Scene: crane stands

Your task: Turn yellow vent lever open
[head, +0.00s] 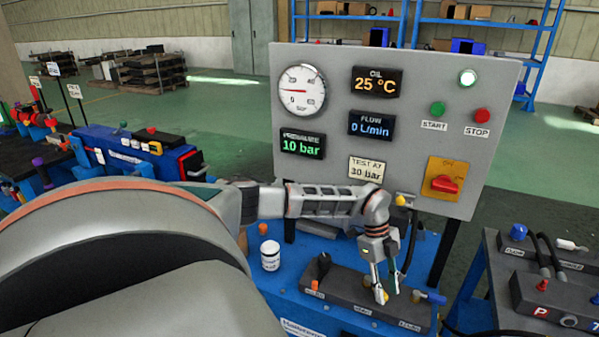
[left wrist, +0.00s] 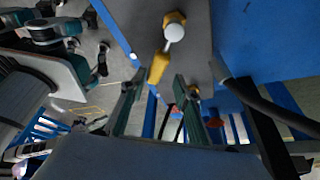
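The yellow vent lever (head: 381,296) is on the dark valve block (head: 345,292) on the blue bench. In the left wrist view the yellow lever (left wrist: 158,67) sits on a metal stem, just beyond the fingertips and roughly between them. My left gripper (head: 387,287) points down at the block with its fingers apart, one finger close to the lever. The fingers also show apart in the left wrist view (left wrist: 157,90). Whether a finger touches the lever I cannot tell. My right gripper is not in view.
A blue lever (head: 431,297) and an orange one (head: 315,286) stand on the same block. A white jar (head: 270,255) stands left of it. The grey gauge panel (head: 330,150) rises behind the gripper. A hose bench (head: 560,300) is at right.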

